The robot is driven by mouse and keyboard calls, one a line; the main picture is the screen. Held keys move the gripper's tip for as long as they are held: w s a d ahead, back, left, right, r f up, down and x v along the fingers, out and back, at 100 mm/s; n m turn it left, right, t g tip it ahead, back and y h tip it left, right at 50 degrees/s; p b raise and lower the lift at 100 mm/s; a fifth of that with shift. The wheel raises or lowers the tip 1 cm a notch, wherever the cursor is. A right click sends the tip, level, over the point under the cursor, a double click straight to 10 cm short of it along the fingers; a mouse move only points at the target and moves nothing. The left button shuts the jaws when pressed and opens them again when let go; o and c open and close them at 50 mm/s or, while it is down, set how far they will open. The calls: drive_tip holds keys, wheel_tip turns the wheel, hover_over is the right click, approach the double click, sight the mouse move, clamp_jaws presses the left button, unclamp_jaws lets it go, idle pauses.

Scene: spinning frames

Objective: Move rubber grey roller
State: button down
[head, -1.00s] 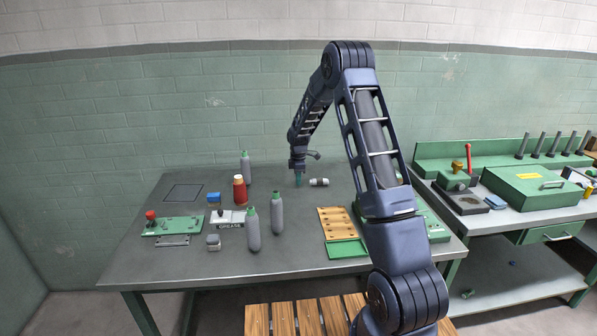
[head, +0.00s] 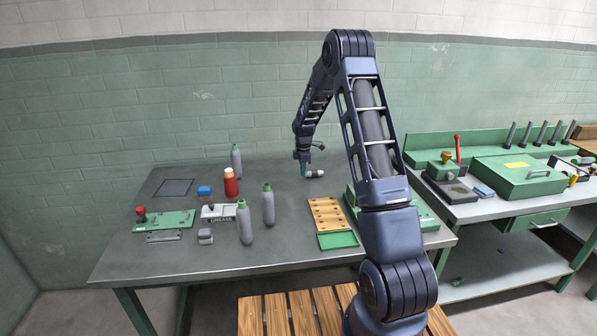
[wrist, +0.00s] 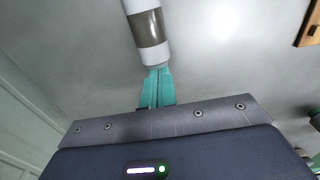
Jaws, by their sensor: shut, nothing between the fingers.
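A short roller (head: 315,174), white with a grey middle band, lies on its side near the back of the grey table (head: 290,230). In the wrist view the roller (wrist: 149,28) runs up past the top edge, so its far end is out of frame. My gripper (head: 304,171) is low over the table at the roller's left end. In the wrist view its teal fingers (wrist: 157,72) are shut together with nothing between them. Their tips overlap the roller's near end; I cannot tell whether they touch it.
Several grey bottles (head: 245,224) with green caps stand left of centre, near a red bottle (head: 231,184) and the grease box (head: 219,212). A wooden board (head: 326,215) and a green tray (head: 338,240) lie front right of the roller. The table between bottles and roller is clear.

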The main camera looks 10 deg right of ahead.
drive_tip(key=d, duration=1.8)
